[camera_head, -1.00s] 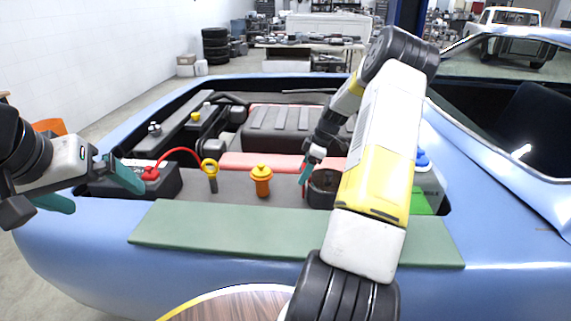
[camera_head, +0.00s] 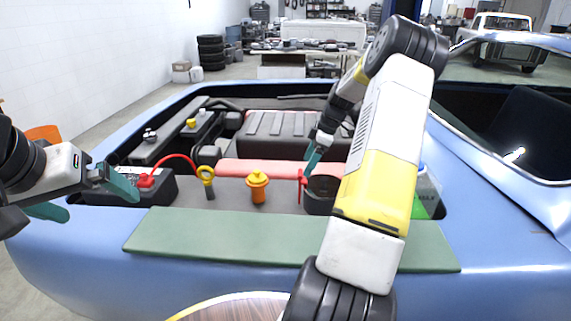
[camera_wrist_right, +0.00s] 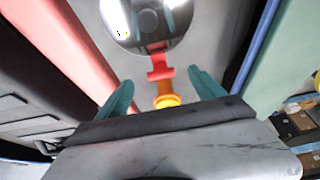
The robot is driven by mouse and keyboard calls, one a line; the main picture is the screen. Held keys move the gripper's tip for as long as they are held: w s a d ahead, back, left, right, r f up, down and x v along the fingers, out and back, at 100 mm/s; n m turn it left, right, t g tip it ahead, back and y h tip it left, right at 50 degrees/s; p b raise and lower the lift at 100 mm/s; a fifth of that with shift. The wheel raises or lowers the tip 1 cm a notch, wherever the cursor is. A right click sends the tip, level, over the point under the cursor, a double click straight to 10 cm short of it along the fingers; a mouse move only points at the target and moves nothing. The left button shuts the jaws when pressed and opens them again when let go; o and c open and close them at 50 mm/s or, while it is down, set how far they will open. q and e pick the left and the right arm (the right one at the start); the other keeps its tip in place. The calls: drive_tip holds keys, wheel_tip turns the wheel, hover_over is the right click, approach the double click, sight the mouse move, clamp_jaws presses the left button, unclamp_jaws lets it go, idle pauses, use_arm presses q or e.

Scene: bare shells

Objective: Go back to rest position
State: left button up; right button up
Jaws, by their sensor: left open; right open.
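My left gripper (camera_head: 103,207) is open and empty at the left, beside the car's engine bay, its fingers near the battery (camera_head: 155,192) with the red cable. My right gripper (camera_head: 313,160) is over the bay, partly hidden by my forearm in the head view. In the right wrist view its teal fingers (camera_wrist_right: 155,92) stand apart, with a red object (camera_wrist_right: 158,62) and a yellow-orange round piece (camera_wrist_right: 167,96) seen between them, neither visibly gripped. The red object (camera_head: 302,187) stands at the left edge of a dark round container (camera_head: 321,196).
An orange bottle-like piece (camera_head: 257,187) and a yellow ring handle (camera_head: 206,174) stand in the bay. A green mat (camera_head: 210,232) covers the blue fender (camera_head: 85,235). A white container (camera_head: 427,188) is at the right, partly behind my arm.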

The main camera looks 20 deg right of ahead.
drive_tip(key=shift+r, duration=0.3)
drive_tip(key=s+a+r+m+t+h, duration=0.1)
drive_tip(key=s+a+r+m, duration=0.2)
drive_tip(key=s+a+r, duration=0.45)
drive_tip(key=s+a+r+m+t+h, duration=0.15)
drive_tip(key=s+a+r, duration=0.25)
drive_tip(key=a+r, duration=0.5)
drive_tip(key=s+a+r+m+t, duration=0.1)
drive_tip(key=s+a+m, duration=0.2)
drive_tip(key=s, duration=0.5)
drive_tip(key=s+a+r+m+t, duration=0.1)
drive_tip(key=s+a+m, duration=0.3)
drive_tip(key=s, duration=0.5)
drive_tip(key=shift+a+r+m+y, duration=0.25)
drive_tip(key=shift+r+m+y, duration=0.1)
drive_tip(key=shift+r+y, duration=0.1)
